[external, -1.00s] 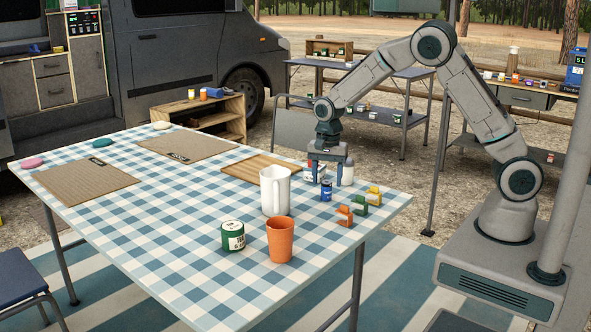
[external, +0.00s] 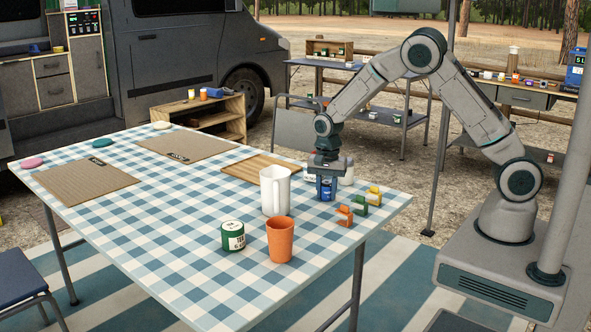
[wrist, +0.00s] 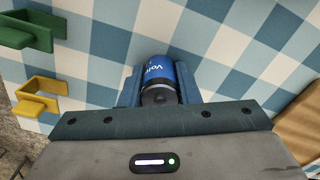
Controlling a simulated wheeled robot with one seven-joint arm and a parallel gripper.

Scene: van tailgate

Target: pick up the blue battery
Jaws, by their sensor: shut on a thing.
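The blue battery (external: 326,190) stands upright on the checked tablecloth, near the table's right end. My gripper (external: 326,186) is lowered over it and shut on it, with a finger on either side. In the wrist view the battery (wrist: 158,78) shows its blue side with white lettering and its dark grey end, between my two blue fingers (wrist: 157,90). Part of the battery is hidden by the fingers and the gripper body. It appears to be still at table level.
A white pitcher (external: 276,191) stands close to the left of my gripper. Orange (external: 344,216), green (external: 361,204) and yellow (external: 374,195) clips lie to its right. An orange cup (external: 281,240) and a green can (external: 233,236) stand in front. A wooden board (external: 252,168) lies behind the pitcher.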

